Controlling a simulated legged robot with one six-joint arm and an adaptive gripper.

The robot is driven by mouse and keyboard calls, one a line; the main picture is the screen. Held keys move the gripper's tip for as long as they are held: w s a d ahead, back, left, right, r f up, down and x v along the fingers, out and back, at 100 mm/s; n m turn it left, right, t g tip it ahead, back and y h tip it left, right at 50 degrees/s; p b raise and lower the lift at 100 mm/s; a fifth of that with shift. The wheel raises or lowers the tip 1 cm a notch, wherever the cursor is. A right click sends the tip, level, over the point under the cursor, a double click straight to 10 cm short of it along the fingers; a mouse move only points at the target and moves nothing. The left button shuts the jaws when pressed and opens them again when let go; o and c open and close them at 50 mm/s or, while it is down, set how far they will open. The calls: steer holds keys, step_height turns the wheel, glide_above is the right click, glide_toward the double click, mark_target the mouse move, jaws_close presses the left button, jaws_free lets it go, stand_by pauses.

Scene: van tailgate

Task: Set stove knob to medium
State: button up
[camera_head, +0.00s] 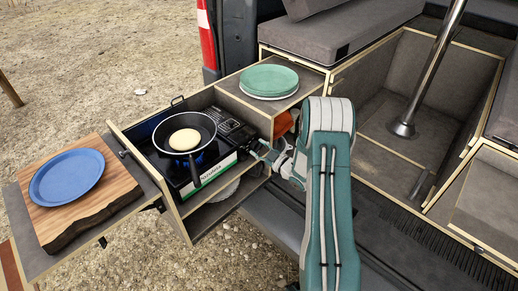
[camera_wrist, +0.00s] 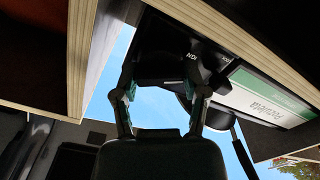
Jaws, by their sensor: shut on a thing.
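A black portable gas stove (camera_head: 229,128) with a green and white front label sits in the pull-out kitchen drawer. Blue flame glows beneath the pan. My gripper (camera_head: 259,150) is at the right end of the stove's front. In the wrist view, my gripper (camera_wrist: 161,98) has one finger on each side of the dark stove knob (camera_wrist: 162,68) and is shut on it. Lettering that looks like "IGN" is beside the knob. The knob's exact setting is too dark to read, and in the head view the gripper hides the knob.
A frying pan (camera_head: 204,121) holding a pale pancake (camera_head: 185,140) is on the burner, its handle pointing forward over the stove front. A blue plate (camera_head: 66,178) lies on a wooden board (camera_head: 107,180) at left. Green plates (camera_head: 269,79) sit on the cabinet top behind my gripper.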

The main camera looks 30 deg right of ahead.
steer(key=m, duration=0.5)
steer(key=shift+w+m, duration=0.1)
steer(key=shift+m, duration=0.3)
steer(key=m, duration=0.4)
steer(key=shift+d+m, duration=0.15)
steer(key=shift+m, duration=0.15)
steer(key=o, duration=1.1)
steer(key=shift+w, duration=0.1)
steer(key=shift+o, duration=0.2)
steer(key=v, duration=1.2)
